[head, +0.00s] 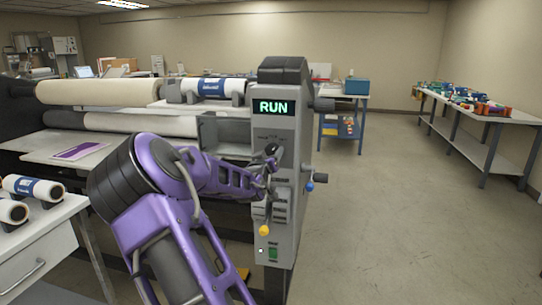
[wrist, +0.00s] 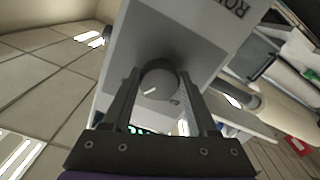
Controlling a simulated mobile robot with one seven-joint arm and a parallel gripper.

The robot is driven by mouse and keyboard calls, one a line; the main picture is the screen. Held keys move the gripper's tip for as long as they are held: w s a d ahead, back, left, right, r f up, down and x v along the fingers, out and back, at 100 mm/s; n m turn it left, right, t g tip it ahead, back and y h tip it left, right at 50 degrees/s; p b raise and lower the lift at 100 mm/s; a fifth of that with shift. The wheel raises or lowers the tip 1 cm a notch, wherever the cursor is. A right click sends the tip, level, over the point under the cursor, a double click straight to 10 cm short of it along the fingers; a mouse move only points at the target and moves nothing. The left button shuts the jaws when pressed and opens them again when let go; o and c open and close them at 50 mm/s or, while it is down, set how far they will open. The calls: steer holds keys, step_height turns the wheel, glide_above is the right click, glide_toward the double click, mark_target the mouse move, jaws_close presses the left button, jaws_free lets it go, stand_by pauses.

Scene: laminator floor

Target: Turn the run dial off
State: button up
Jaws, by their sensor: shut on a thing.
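The laminator's grey control column (head: 288,85) stands in the middle of the head view. Its display (head: 273,107) reads RUN in green. My gripper (head: 271,160) is at the column's front face below the display. In the wrist view my gripper's two fingers (wrist: 160,76) are shut on a round grey dial (wrist: 158,78), one finger on each side. The dial has a white pointer mark near its edge. Part of the green display (wrist: 140,130) shows between the fingers. In the head view the dial is hidden by my gripper, and its label is not readable.
Rollers (head: 105,92) lie to the left. The floor at right is clear before a long table (head: 480,118).

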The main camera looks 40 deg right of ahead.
steer(key=n, duration=0.6)
steer(key=shift+s+n+b, duration=0.1)
steer(key=shift+n+b, duration=0.3)
stand_by(0.4)
steer(key=o, duration=1.4)
steer(key=p+v, duration=0.1)
steer(key=v, duration=1.6)
steer(key=shift+s+r, duration=0.1)
steer(key=shift+s, duration=0.1)
